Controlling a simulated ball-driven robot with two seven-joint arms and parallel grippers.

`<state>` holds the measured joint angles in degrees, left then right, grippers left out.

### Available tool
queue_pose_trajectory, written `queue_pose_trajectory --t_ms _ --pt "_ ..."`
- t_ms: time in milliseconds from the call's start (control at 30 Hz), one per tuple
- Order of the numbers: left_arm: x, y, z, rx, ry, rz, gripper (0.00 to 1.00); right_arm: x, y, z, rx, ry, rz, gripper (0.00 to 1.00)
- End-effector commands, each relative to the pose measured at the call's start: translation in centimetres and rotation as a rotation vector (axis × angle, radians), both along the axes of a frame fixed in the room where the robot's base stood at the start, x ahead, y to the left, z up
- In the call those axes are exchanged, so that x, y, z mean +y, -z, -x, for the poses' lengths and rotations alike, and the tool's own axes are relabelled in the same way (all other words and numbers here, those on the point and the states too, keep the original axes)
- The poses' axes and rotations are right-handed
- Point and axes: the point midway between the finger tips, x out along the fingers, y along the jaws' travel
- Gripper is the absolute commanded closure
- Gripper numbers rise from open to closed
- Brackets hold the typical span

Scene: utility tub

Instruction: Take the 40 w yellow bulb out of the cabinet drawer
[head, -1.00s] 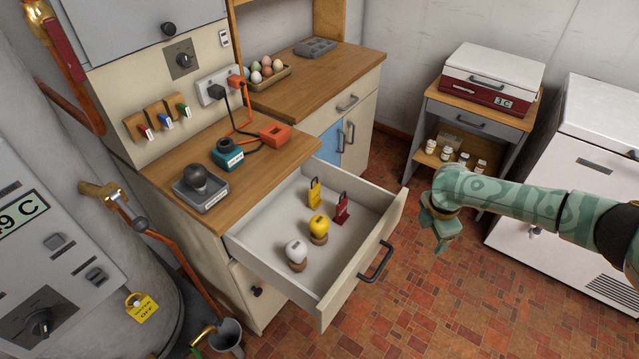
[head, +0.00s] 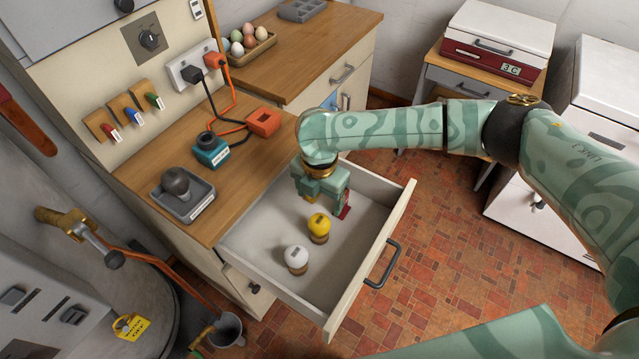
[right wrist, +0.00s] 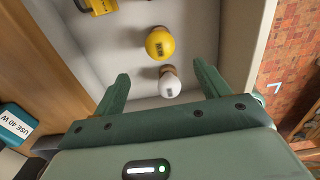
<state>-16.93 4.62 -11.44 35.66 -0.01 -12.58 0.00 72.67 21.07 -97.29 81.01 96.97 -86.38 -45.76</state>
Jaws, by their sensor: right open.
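The cabinet drawer (head: 262,275) is pulled open. The yellow bulb (head: 318,226) stands in it on a brown base, with a white bulb (head: 296,258) nearer the front left. My right gripper (head: 322,198) is open and empty, over the drawer just behind the yellow bulb. In the right wrist view, the yellow bulb (right wrist: 160,43) lies ahead of the open fingers (right wrist: 161,78), and the white bulb (right wrist: 170,84) appears between them. I cannot tell any wattage mark on the yellow bulb. My left gripper is not in view.
A red item (head: 345,211) in the drawer is partly hidden by my right gripper; a yellow tag-like item (right wrist: 98,5) shows in the wrist view. The drawer front with its handle (head: 381,264) stands on the right.

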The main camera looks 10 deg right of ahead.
Motion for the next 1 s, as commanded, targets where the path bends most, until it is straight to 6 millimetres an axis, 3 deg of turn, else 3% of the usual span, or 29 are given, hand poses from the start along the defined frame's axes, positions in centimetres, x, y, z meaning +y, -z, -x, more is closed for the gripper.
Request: queue_pose_trajectory --t_ms 200,500,700,1000 --pt "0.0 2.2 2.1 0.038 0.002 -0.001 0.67 0.0 5.6 0.1 0.006 0.004 0.000 0.25" --pt "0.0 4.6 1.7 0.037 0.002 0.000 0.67 -0.1 12.0 0.1 0.004 0.003 0.001 0.25" --pt "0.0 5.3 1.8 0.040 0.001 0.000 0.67 -0.1 14.1 0.0 0.002 0.003 -0.001 0.25" --pt "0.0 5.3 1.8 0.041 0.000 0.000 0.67 -0.1 14.4 0.0 0.000 0.003 0.000 0.25"
